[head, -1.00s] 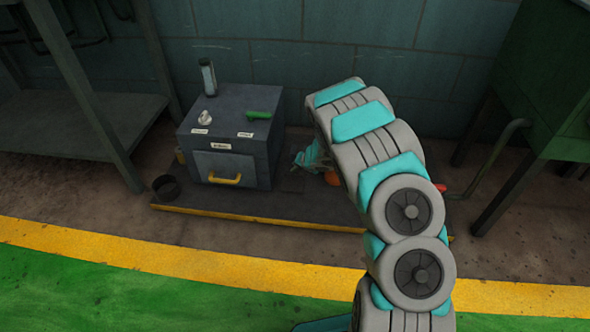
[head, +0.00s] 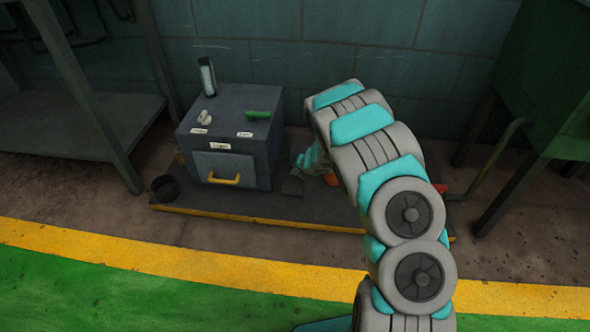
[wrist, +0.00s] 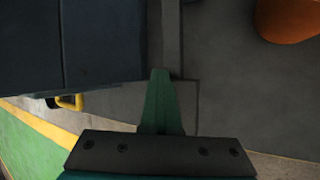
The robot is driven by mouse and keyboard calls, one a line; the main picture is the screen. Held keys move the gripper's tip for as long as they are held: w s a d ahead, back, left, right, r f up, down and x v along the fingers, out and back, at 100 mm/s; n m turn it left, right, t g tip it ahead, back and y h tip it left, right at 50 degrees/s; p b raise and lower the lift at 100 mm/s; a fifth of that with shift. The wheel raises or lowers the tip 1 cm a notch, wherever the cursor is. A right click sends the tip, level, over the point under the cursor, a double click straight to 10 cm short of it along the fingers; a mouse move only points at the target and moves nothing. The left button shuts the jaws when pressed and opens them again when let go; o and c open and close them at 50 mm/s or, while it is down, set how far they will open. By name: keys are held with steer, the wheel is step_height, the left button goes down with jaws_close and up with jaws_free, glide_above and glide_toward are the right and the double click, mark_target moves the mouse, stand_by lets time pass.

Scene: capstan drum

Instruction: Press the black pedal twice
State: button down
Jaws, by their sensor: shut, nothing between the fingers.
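The black pedal (head: 292,186) appears as a small dark plate low on the dark base, just right of the grey box. My gripper (head: 301,162) reaches down beside the box, close to the pedal, mostly hidden behind my own arm. In the wrist view its shut green fingers (wrist: 160,74) point over a dark plate (wrist: 189,108) that looks like the pedal. The fingers hold nothing. I cannot tell whether they touch the pedal or how far it is pressed down.
The grey box (head: 225,145) has a yellow handle (head: 225,180), a green lever (head: 258,114) and a white knob on it. An orange round thing (wrist: 285,18) lies close by on the base. A green machine (head: 555,90) stands right.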

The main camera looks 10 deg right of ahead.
steer(key=shift+s+a+f+b, duration=0.1)
steer(key=shift+s+f+b, duration=0.2)
steer(key=shift+f, duration=0.15)
steer(key=shift+s+a+f+b, duration=0.15)
steer(key=shift+f+b, duration=0.1)
steer(key=shift+f, duration=0.15)
steer(key=shift+w+d+r, duration=0.1)
steer(key=shift+w+r, duration=0.05)
steer(key=shift+r, duration=0.1)
steer(key=shift+w+d+r+p, duration=0.15)
steer(key=shift+w+r+p, duration=0.15)
steer(key=shift+r+p, duration=0.85)
steer(key=shift+w+d+r+p, duration=0.1)
steer(key=shift+w+r+p, duration=0.25)
steer(key=shift+r+p, duration=0.85)
steer(key=shift+w+d+r+p, duration=0.15)
steer(key=shift+w+r+p, duration=0.15)
steer(key=shift+r+p, duration=0.85)
steer(key=shift+f, duration=0.3)
steer(key=shift+r+p, duration=0.1)
steer(key=shift+p, duration=0.3)
steer(key=r+p, duration=0.3)
steer(key=w+r+p, duration=0.1)
steer(key=p, duration=0.1)
steer(key=shift+d+r, duration=0.2)
steer(key=shift+r, duration=0.15)
